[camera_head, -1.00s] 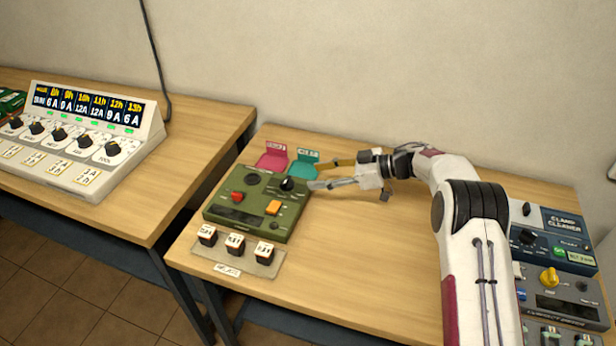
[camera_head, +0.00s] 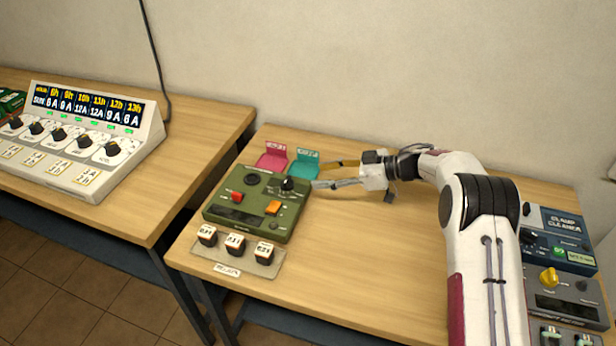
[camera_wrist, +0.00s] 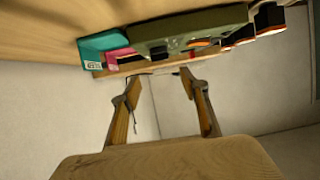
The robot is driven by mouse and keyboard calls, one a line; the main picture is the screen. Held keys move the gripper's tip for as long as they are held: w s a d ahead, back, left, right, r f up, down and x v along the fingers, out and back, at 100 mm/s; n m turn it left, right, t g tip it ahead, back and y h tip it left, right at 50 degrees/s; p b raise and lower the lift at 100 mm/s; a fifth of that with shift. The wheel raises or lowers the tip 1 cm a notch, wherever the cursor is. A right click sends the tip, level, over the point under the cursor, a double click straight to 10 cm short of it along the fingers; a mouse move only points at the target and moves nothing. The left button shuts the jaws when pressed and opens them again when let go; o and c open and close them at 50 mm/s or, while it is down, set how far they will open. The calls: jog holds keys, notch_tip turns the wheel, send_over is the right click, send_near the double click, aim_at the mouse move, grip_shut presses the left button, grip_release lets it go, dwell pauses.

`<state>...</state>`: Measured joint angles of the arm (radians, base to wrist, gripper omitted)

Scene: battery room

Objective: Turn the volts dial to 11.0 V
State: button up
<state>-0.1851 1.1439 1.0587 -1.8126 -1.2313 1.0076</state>
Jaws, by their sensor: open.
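A green box (camera_head: 235,220) stands on the middle table. It has a black dial (camera_head: 289,184) at its upper right, a red switch (camera_head: 237,196), an orange switch (camera_head: 273,207) and a dark display. No label or reading on it is legible, so I cannot tell the dial's setting. My gripper (camera_head: 320,174) is open and empty just right of the dial, apart from it, with its fingers pointing left. In the wrist view, the two spread fingers (camera_wrist: 160,76) point toward the green box (camera_wrist: 190,25), with the dark dial (camera_wrist: 158,50) seen between them.
Pink (camera_head: 272,157) and teal (camera_head: 305,163) trays lie behind the box. Several small black-and-white blocks stand on a plate (camera_head: 223,254) in front. More panels (camera_head: 560,240) stand at the right. The table between is clear below my arm.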

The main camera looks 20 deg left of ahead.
aim_at(289, 180)
jog(key=shift+s+a+f, duration=0.25)
jog(key=shift+a+f, duration=0.3)
jog(key=shift+a, duration=0.35)
jog(key=shift+a, duration=0.15)
jog(key=shift+x, duration=3.8)
jog(key=c, duration=1.1)
